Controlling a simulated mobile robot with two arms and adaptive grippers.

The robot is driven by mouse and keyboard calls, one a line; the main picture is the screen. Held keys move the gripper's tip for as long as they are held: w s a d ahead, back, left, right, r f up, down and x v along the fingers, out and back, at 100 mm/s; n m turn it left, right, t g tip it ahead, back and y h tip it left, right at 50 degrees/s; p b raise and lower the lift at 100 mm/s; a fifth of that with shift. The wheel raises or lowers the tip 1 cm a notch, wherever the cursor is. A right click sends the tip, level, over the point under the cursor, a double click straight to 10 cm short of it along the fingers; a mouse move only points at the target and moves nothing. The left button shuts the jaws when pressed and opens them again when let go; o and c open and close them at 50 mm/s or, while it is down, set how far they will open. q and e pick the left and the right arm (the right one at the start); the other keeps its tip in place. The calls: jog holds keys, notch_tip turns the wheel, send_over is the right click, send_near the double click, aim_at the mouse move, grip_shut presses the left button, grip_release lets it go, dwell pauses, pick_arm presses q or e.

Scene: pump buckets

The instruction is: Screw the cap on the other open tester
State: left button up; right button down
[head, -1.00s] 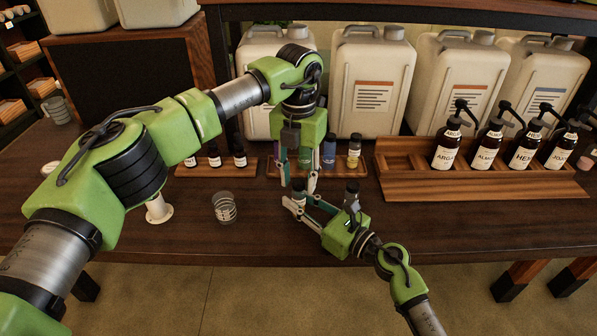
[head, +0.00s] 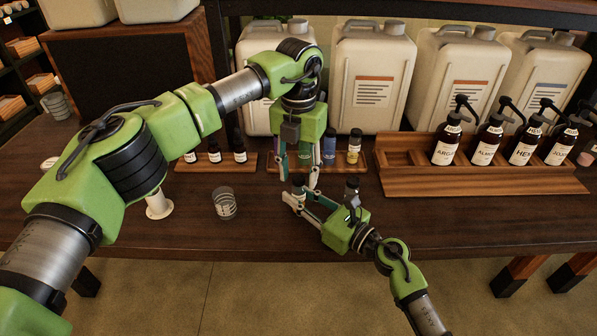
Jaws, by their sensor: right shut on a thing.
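My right gripper (head: 297,200) reaches in from the lower right, low over the table front. It is shut on a small tester bottle with a dark top (head: 298,181); its body is mostly hidden by the fingers. My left gripper (head: 299,180) points down from above, its fingers apart on either side of the dark top; I see no clear contact. Another small dark-capped bottle (head: 351,184) shows just behind my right gripper's body. A wooden tester rack (head: 372,170) behind holds a blue tester (head: 328,148) and a yellow tester (head: 354,148); others are partly hidden behind my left gripper.
Several dark bottles (head: 214,152) stand in a small wooden tray to the left. A measuring glass (head: 225,204) and a white pump piece (head: 158,207) stand at the front left. Pump bottles (head: 486,146) stand in a wooden rack on the right. Large canisters (head: 370,75) line the back. The table front right is clear.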

pick_arm(q)
notch_tip(320, 180, up, 12)
dwell(0.4)
pick_arm(e)
jog(key=c, duration=1.7)
grip_release()
